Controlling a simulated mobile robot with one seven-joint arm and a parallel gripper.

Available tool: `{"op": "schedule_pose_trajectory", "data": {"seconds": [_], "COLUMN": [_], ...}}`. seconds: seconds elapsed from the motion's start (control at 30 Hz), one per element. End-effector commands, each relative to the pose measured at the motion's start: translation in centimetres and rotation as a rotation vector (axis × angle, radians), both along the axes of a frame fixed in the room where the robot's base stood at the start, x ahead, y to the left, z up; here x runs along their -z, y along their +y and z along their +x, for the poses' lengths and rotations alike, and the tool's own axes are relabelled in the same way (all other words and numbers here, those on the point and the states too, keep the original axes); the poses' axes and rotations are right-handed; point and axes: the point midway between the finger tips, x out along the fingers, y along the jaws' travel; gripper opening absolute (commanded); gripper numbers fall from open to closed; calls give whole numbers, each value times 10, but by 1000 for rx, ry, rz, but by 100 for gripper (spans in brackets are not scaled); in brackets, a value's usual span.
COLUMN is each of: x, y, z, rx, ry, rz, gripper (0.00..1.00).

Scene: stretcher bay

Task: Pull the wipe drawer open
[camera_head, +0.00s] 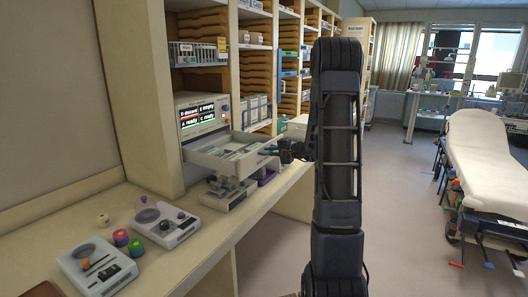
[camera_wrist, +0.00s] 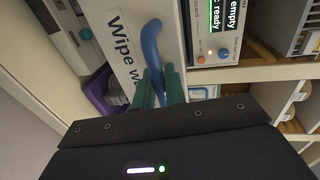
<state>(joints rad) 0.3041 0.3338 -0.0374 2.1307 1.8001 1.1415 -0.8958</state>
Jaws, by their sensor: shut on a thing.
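The wipe drawer (camera_head: 228,160) is a pale drawer standing out from the cabinet below a screen panel, with its open top and contents showing in the head view. In the wrist view its front (camera_wrist: 118,45) carries a label starting "Wipe w". A blue curved handle (camera_wrist: 152,40) is fixed to that front. My gripper (camera_wrist: 160,88) has its green fingers on either side of the handle and is shut on it. In the head view my gripper (camera_head: 284,150) is at the drawer's front right side, mostly dark and partly hidden by my arm.
A screen unit (camera_head: 199,115) with status lines sits above the drawer. The counter (camera_head: 185,262) holds two pale devices (camera_head: 97,266) (camera_head: 167,223) and small coloured caps (camera_head: 121,237). A purple-edged bin (camera_head: 265,176) is below the drawer. A stretcher (camera_head: 482,160) stands right; floor between is clear.

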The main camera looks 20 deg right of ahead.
Motion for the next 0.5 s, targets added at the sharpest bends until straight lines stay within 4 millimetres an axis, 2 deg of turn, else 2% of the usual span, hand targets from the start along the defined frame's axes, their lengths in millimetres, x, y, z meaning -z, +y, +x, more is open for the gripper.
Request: {"op": "schedule_pose_trajectory", "data": {"seconds": [0.47,0.5], "x": [0,0], "y": [-4,-4], "z": [-4,-4], "rx": [0,0], "ry": [1,1], "rz": [-1,-1], "gripper": [0,17]}}
